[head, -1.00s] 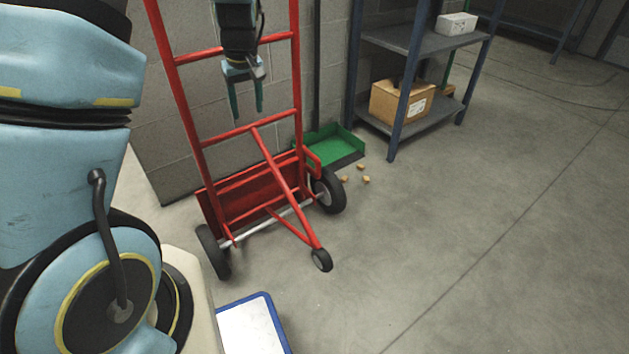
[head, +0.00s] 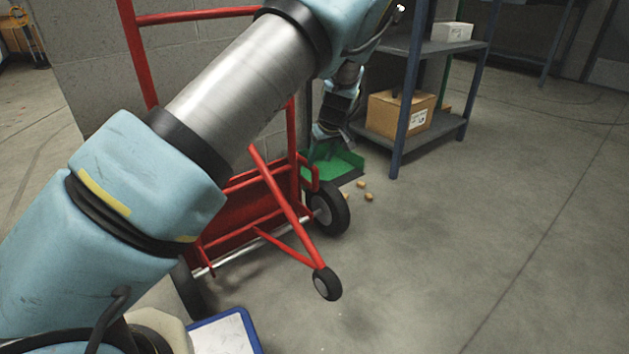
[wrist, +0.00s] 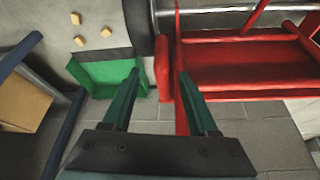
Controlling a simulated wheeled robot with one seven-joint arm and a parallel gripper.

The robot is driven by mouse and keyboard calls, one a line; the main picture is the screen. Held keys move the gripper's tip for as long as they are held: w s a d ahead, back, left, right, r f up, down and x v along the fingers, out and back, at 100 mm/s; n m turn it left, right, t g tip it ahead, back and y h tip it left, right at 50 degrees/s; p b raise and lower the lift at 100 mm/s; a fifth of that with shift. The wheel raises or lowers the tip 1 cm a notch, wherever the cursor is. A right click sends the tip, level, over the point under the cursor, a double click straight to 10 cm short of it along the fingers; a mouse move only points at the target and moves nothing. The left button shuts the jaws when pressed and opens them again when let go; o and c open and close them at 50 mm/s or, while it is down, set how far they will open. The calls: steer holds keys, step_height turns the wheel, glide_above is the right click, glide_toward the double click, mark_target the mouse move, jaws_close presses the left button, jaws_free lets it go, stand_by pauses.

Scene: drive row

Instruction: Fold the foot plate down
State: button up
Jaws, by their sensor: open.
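A red hand truck (head: 262,163) stands by the wall. Its red foot plate (head: 238,212) is folded up against the lower frame, partly hidden behind my arm; the plate also shows in the wrist view (wrist: 240,66). My gripper (head: 326,153) is open and empty, pointing down just right of the plate's right end. In the wrist view, its two green fingers (wrist: 158,75) appear on either side of a red upright piece at the plate's end. I cannot tell whether they reach down to its height or touch it.
A green tray (head: 346,166) lies behind the right wheel (head: 329,208), with a few small tan blocks (head: 366,190) near it. A shelf with a cardboard box (head: 397,115) stands to the right. A blue-edged white board (head: 222,336) lies in front. The right floor is clear.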

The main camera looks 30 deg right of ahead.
mark_target(316, 171)
steer(key=b+x, duration=0.4)
steer(key=x, duration=0.4)
steer(key=shift+w+f, duration=0.1)
steer(key=shift+f, duration=0.25)
steer(key=shift+c, duration=0.2)
jaws_close()
stand_by(0.8)
